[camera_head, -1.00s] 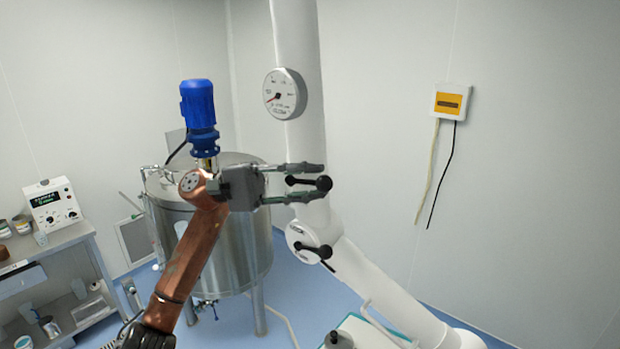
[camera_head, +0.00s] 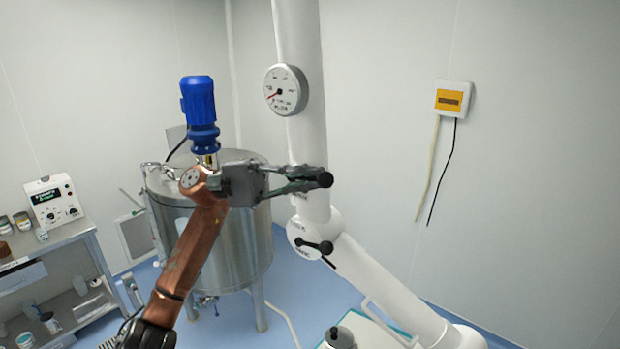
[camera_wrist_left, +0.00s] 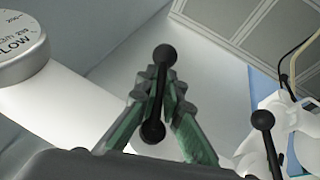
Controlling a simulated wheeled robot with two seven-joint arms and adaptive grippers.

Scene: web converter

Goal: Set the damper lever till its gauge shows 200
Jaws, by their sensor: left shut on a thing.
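My left gripper (camera_head: 312,178) is shut on the upper black ball-ended lever (camera_head: 325,180) on the white duct. In the left wrist view the lever (camera_wrist_left: 165,57) runs between the two fingers, with a ball knob showing at each end. The round white gauge (camera_head: 286,90) sits on the duct above the gripper. Its red needle points to the lower left; its numbers are too small to read. In the left wrist view only the edge of the gauge (camera_wrist_left: 20,45) shows. A second black lever (camera_head: 318,246) is on the duct joint below. My right gripper is not in view.
A steel tank (camera_head: 240,245) with a blue motor (camera_head: 198,100) on top stands behind my left arm. A white box with a yellow panel (camera_head: 449,100) hangs on the right wall with two cables. A shelf with instruments (camera_head: 50,245) stands at the left.

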